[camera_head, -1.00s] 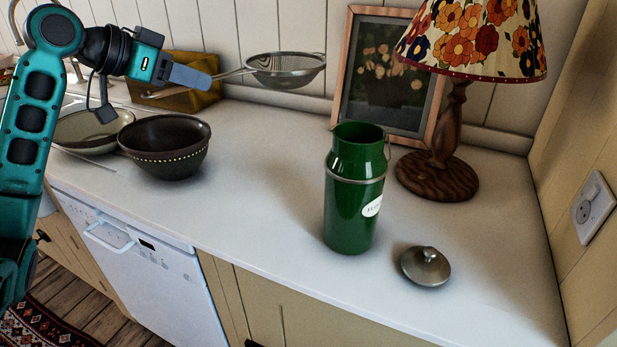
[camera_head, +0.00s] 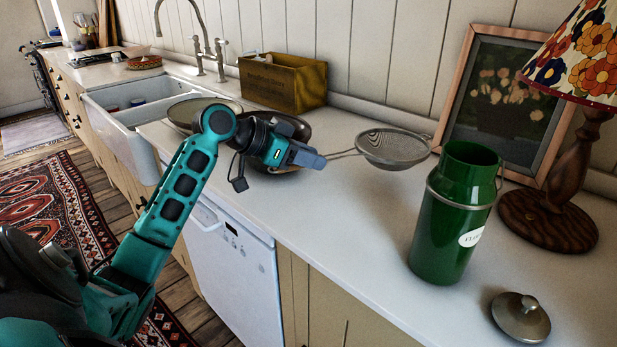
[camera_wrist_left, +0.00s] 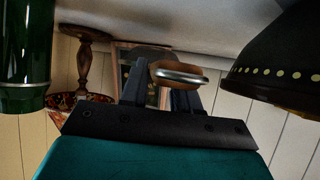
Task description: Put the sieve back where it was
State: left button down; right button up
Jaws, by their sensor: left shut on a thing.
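The sieve (camera_head: 394,148) is a metal mesh bowl with a thin handle. My left gripper (camera_head: 318,160) is shut on its handle end and holds it above the counter, left of the green canister in the head view. In the left wrist view, which is upside down, the handle's rounded end (camera_wrist_left: 178,75) shows between the fingers of the left gripper (camera_wrist_left: 160,85). The sieve's mesh is hard to make out there. My right gripper is not in view.
A green canister (camera_head: 450,220) stands open on the counter (camera_head: 350,250), its lid (camera_head: 521,317) at the front right. A lamp (camera_head: 550,215) and picture frame (camera_head: 500,110) stand behind. A dark bowl (camera_wrist_left: 285,65) is beside the gripper; a yellow box (camera_head: 283,82) and sink (camera_head: 125,115) are farther left.

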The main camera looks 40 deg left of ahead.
pick_arm(q)
notch_tip(320, 180, down, 4)
jog(key=shift+f, duration=0.1)
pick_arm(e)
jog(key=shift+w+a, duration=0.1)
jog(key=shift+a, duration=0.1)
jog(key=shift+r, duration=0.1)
pick_arm(q)
jog(key=shift+f+b, duration=0.15)
jog(key=shift+b, duration=0.15)
jog(key=shift+f, duration=0.15)
jog(key=c, duration=0.8)
grip_release()
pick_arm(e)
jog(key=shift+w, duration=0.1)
